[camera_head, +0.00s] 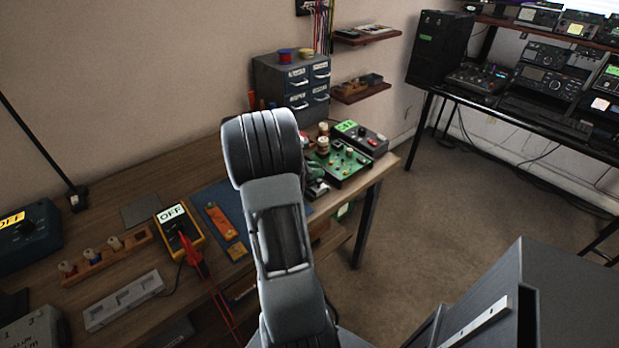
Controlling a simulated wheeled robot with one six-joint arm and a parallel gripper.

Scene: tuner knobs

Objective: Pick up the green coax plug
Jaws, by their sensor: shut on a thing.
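I cannot make out the green coax plug in the head view. My own arm (273,225) rises through the middle of the picture and covers part of the workbench behind it. My gripper is hidden behind the arm, so its jaws and anything between them do not show. A green circuit board (352,172) with knobs and posts lies at the right end of the wooden workbench (150,240). Small green and grey parts (314,180) show just right of the arm, too small to identify.
A grey drawer cabinet (292,78) stands at the back. A yellow meter (180,232) with red leads, a wooden rack (105,258) and a grey block (124,300) are on the left. A dark box (361,138) with a green display is behind the board. Open floor lies right.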

